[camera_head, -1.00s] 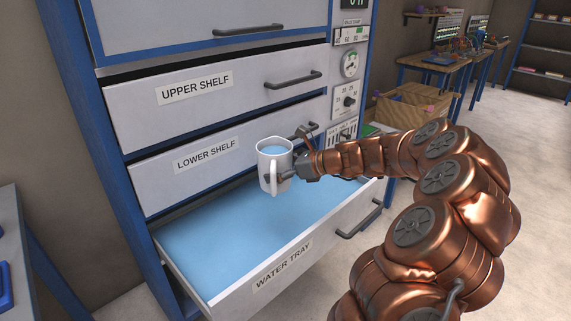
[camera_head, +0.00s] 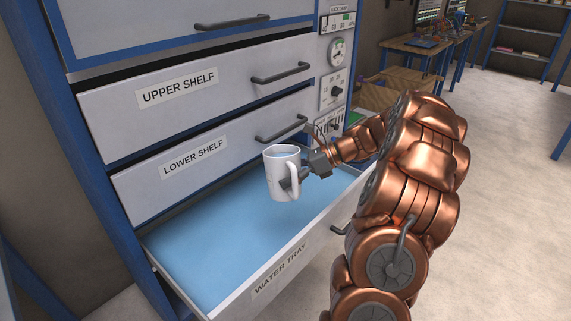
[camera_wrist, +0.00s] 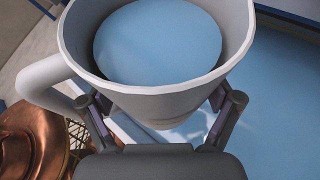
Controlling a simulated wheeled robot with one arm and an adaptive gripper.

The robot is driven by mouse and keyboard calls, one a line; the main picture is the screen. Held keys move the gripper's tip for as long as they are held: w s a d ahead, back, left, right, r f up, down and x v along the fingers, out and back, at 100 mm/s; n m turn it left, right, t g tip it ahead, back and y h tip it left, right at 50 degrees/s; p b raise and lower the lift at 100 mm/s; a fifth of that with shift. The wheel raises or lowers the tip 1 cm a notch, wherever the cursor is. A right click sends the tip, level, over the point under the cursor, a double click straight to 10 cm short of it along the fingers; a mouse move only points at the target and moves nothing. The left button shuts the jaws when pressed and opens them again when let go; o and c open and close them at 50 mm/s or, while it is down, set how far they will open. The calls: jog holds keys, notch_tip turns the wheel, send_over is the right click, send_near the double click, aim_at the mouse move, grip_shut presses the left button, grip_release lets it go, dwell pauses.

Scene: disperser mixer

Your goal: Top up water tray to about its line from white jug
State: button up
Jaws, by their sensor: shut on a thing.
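The white jug (camera_head: 281,174) is in my gripper (camera_head: 297,177), held above the open water tray. It looks close to upright in the head view. In the wrist view the jug (camera_wrist: 240,30) has blue water in it, and its handle is at the left. My gripper (camera_wrist: 165,122) is shut on the jug, a finger on each side. The water tray (camera_head: 275,270) is a pulled-out drawer with its label on the front. Blue water (camera_head: 215,240) covers its floor. I cannot make out the fill line.
The lower shelf drawer (camera_head: 205,175) and upper shelf drawer (camera_head: 200,105) are shut above the tray, with dark handles sticking out. A panel with a gauge (camera_head: 337,50) and dials is at their right. A wooden crate (camera_head: 385,95) stands behind my arm. Floor (camera_head: 500,200) at right is clear.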

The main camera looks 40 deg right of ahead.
jog(key=m+g+p, duration=0.1)
jog(key=s+f+g+p, duration=0.1)
jog(key=shift+s+a+f+m+p, duration=0.15)
jog(key=shift+s+m+p, duration=0.15)
jog(key=shift+m, duration=0.1)
notch_tip(320, 180, down, 2)
jog(key=p, duration=0.2)
jog(key=m+g+p, duration=0.1)
jog(key=p, duration=0.2)
jog(key=shift+a+f, duration=0.1)
jog(key=shift+f, duration=0.15)
jog(key=shift+s+f+m+y+p, duration=0.15)
jog(key=shift+f+m+y+p, duration=0.15)
jog(key=shift+f+p, duration=0.6)
jog(key=shift+r, duration=0.1)
jog(key=shift+r+m+g+p, duration=0.4)
jog(key=shift+g+p, duration=0.2)
jog(key=shift+p, duration=1.65)
jog(key=shift+m+g+y+p, duration=0.3)
jog(key=shift+g+p, duration=0.1)
jog(key=shift+p, duration=0.95)
dwell(1.9)
